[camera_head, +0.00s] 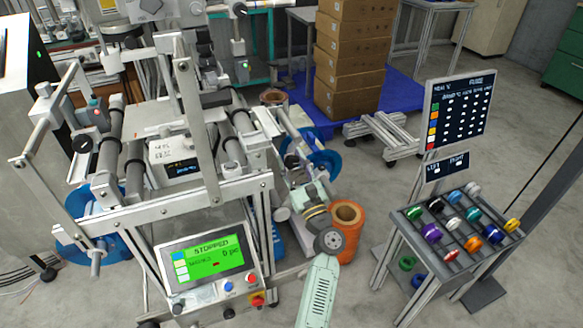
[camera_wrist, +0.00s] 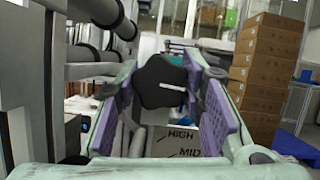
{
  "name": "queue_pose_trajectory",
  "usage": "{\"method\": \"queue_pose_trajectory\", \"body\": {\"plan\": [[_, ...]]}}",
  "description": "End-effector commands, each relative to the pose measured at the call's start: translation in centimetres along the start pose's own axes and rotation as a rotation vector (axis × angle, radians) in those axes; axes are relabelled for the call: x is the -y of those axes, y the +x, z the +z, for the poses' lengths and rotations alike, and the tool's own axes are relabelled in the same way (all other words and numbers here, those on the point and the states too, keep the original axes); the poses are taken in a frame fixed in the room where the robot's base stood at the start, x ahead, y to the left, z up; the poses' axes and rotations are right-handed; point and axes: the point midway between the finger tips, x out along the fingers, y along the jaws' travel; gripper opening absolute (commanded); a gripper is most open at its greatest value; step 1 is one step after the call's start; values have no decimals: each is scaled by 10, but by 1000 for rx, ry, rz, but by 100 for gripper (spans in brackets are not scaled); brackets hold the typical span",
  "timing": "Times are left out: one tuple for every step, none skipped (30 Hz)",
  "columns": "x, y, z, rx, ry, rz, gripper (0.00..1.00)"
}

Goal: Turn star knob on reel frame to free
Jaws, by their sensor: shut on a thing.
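The black star knob (camera_wrist: 160,82) is between the two purple-padded fingers of my gripper (camera_wrist: 163,75) in the wrist view. My gripper is shut on it. A pale slot or line shows on the knob's face. A plate marked HIGH and MID (camera_wrist: 185,140) is below the knob, partly hidden by my gripper. In the head view my gripper (camera_head: 299,172) is at the right side of the metal reel frame (camera_head: 160,203), near a blue reel (camera_head: 325,165). The knob cannot be made out there.
The frame's green screen (camera_head: 205,258) reads STOPPED. An orange roll (camera_head: 347,222) stands just right of my arm. A rack (camera_head: 412,232) with several coloured spools is at right. Stacked cardboard boxes (camera_head: 350,62) stand behind.

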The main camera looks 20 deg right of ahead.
Motion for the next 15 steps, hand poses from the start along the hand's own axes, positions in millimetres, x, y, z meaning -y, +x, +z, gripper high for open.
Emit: {"method": "queue_pose_trajectory", "body": {"plan": [[0,-1,-3,0,-25,10,8],[0,-1,-2,0,-35,14,8],[0,0,-1,-1,-42,17,8],[0,0,-1,-1,-44,18,8],[0,0,0,-1,-44,18,8],[0,0,0,-2,-43,17,8],[0,0,0,-2,-43,17,8],[0,0,0,-2,-43,17,8],[0,0,0,-2,-42,17,8],[0,0,0,-2,-42,17,8],[0,0,0,-2,-42,17,36],[0,0,0,-2,-42,17,39],[0,0,0,-2,-42,17,41],[0,0,0,-2,-42,17,43],[0,0,0,-2,-42,17,45]]}}
